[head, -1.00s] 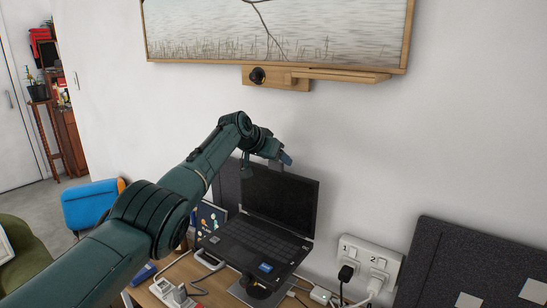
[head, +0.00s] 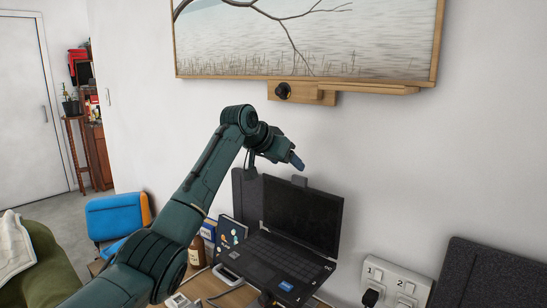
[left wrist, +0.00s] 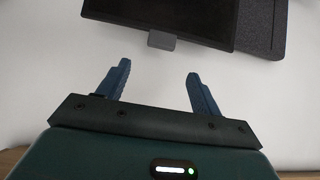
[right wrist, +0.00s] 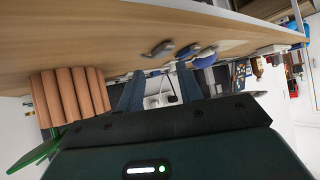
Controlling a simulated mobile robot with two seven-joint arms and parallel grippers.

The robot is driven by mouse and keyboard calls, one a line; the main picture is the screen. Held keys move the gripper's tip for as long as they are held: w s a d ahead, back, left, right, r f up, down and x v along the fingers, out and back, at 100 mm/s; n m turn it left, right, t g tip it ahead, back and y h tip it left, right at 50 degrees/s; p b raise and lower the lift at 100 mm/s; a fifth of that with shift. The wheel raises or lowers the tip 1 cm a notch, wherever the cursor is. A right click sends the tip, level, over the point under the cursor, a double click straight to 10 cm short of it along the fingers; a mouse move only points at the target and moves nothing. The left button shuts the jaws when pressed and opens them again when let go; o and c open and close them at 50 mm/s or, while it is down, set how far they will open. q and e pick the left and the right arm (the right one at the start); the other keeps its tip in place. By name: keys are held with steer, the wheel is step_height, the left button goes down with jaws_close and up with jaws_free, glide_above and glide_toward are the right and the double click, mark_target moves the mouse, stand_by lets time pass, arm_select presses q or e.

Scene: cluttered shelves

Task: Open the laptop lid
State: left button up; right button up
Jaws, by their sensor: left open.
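The black laptop (head: 272,262) sits on a stand at the desk, with its lid (head: 302,215) standing up and open and its dark screen and keyboard showing. My left gripper (head: 297,161) is just above the lid's top edge, apart from it as far as I can tell. In the left wrist view its fingers (left wrist: 161,78) are spread with only white wall between them, and the dark screen (left wrist: 185,18) is beyond them. My right gripper (right wrist: 160,80) shows only in the right wrist view, its fingers apart below a wooden surface, holding nothing that I can see.
A wall socket (head: 394,284) is right of the laptop, beside a dark grey panel (head: 490,275). A brown bottle (head: 196,252) stands left of it. A framed picture (head: 310,45) hangs above. A ribbed brown object (right wrist: 70,95) is near my right gripper.

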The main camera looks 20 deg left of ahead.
steer(key=shift+a+f+b, duration=0.1)
steer(key=shift+a+b, duration=0.2)
steer(key=shift+b, duration=0.2)
arm_select(q)
steer(key=v, duration=0.5)
steer(key=shift+s+r, duration=0.15)
arm_select(e)
steer(key=shift+w, duration=0.1)
